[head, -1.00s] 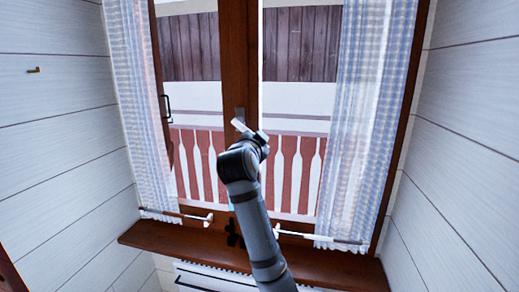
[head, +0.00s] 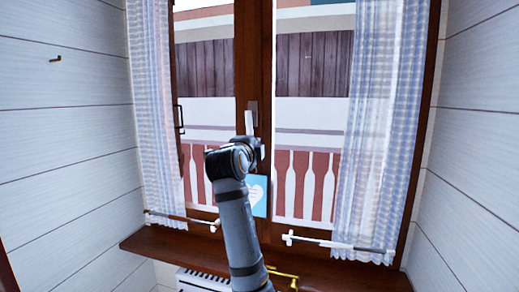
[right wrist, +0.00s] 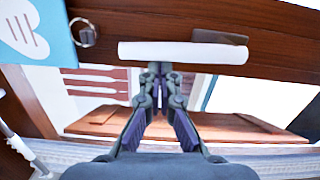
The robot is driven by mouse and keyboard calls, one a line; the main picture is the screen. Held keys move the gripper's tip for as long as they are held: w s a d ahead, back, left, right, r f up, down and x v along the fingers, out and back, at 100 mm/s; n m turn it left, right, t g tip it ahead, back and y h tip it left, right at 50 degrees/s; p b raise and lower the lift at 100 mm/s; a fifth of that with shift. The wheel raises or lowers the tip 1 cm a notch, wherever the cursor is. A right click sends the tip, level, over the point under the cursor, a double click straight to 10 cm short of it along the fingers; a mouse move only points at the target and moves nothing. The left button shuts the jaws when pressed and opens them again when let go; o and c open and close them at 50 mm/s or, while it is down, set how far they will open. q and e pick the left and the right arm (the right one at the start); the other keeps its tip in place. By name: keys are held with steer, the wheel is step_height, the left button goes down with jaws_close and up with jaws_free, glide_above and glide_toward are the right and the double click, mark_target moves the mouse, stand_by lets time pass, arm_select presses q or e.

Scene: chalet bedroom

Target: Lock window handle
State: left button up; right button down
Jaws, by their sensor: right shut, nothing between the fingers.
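The white window handle (head: 249,122) stands upright on its grey plate (head: 252,108) on the brown middle post of the window. In the right wrist view the handle (right wrist: 183,52) lies along the wooden post, with the plate (right wrist: 220,37) at its right end. My right gripper (right wrist: 160,68) is shut and empty, with its fingertips close beside the handle's long edge. I cannot tell whether they touch it. In the head view the fingers are mostly hidden behind my right wrist. My left gripper is not in view.
A blue heart sign (head: 258,195) hangs on the post below the handle. Checked curtains (head: 378,130) hang at both sides. White-ended curtain rods (head: 335,244) cross low, above the wooden sill (head: 345,275). A dark pull handle (head: 179,119) is on the left.

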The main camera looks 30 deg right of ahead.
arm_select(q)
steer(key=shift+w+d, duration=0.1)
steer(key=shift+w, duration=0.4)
arm_select(e)
steer(key=shift+w+a+f, duration=0.1)
steer(key=shift+w+a, duration=0.1)
steer(key=shift+w, duration=0.05)
